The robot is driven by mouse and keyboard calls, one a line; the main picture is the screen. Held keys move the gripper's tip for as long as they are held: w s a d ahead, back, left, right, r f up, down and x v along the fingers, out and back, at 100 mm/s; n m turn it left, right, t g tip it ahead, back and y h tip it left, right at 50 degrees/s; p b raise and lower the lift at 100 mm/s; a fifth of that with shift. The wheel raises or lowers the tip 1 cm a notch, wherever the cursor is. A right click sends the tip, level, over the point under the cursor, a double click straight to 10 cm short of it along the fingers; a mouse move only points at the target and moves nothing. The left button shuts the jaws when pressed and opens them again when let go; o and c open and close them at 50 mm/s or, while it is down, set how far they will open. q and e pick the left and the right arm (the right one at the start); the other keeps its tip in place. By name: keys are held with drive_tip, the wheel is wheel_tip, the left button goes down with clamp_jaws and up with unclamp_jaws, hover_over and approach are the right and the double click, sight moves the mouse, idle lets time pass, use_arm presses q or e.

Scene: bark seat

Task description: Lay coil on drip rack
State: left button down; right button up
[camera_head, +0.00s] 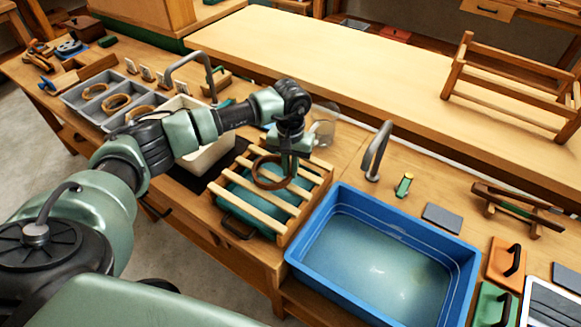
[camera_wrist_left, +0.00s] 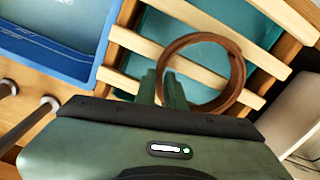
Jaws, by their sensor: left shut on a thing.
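The coil (camera_head: 258,176) is a brown ring. My left gripper (camera_head: 290,172) is shut on one side of it, over the drip rack. The coil also shows in the left wrist view (camera_wrist_left: 238,78), with the closed fingers (camera_wrist_left: 166,90) at its near edge. The drip rack (camera_head: 244,208) has pale wooden slats over a teal tray, and its slats also show in the wrist view (camera_wrist_left: 150,47). The coil looks roughly flat above the slats; I cannot tell whether it touches them. My right gripper is not in view.
A blue basin of water (camera_head: 465,262) stands right of the rack. A grey divided tray (camera_head: 75,103) with several brown coils is at the far left. A pale basin (camera_head: 215,153) and a tap (camera_head: 376,152) are nearby.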

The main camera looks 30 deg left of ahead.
use_arm(q)
drive_tip(key=shift+f, duration=0.1)
drive_tip(key=c, duration=1.9)
unclamp_jaws()
drive_tip(key=shift+f, duration=0.1)
drive_tip(key=o, duration=0.4)
drive_tip(key=shift+r, duration=0.2)
drive_tip(key=shift+r, duration=0.2)
wheel_tip(320, 180, up, 12)
drive_tip(key=b, duration=0.3)
drive_tip(key=shift+f, duration=0.15)
